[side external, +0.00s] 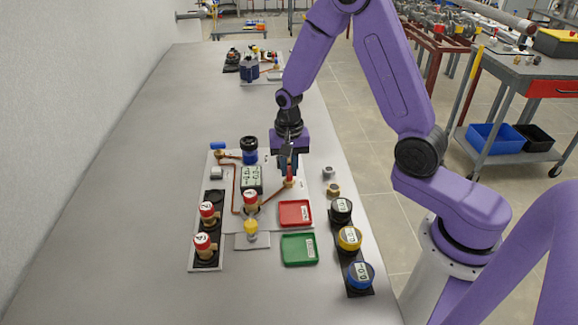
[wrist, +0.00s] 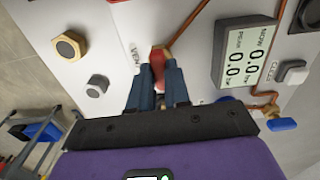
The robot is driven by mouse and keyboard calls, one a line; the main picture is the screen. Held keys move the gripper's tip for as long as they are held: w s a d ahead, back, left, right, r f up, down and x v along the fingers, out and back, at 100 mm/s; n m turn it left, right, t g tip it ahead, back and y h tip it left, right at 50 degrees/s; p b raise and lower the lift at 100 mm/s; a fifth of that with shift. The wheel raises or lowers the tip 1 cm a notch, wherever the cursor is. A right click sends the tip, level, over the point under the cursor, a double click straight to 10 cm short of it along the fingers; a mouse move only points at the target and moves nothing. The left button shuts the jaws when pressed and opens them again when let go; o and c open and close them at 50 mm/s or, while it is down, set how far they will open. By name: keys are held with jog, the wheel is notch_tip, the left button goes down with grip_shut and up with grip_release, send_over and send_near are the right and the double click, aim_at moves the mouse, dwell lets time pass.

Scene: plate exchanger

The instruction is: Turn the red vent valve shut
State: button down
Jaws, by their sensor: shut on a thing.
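The red vent valve (side external: 290,171) sits on a brass fitting near the right edge of the white panel (side external: 222,222) in the side view. My gripper (side external: 288,162) comes down on it from above. In the wrist view the red handle (wrist: 157,62) lies between the two blue-grey fingers of my gripper (wrist: 159,78), which are shut on it. The fingers hide part of the handle. A partly covered label beside it reads "VEN". I cannot tell the valve's exact angle.
A display (wrist: 245,52) showing 0.0 twice stands beside the valve. A brass nut (wrist: 69,46) and a grey nut (wrist: 97,86) lie on the other side. The table's left side is clear.

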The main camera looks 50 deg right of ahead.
aim_at(289, 172)
dwell(0.6)
jog(key=c, duration=1.1)
grip_release()
jog(key=shift+r, duration=0.1)
notch_tip(289, 172, up, 17)
jog(key=shift+r, duration=0.15)
jog(key=shift+a, duration=0.1)
jog(key=s+a+f+n, duration=0.1)
jog(key=s+a+n, duration=0.5)
jog(key=s+n, duration=0.7)
jog(key=s, duration=0.2)
jog(key=s+f+n, duration=0.1)
jog(key=s+n, duration=0.3)
jog(key=s, duration=0.2)
jog(key=s+d+f+n, duration=0.1)
jog(key=s+n, duration=0.3)
jog(key=s, duration=0.1)
jog(key=shift+s+f, duration=0.25)
jog(key=shift+s, duration=0.15)
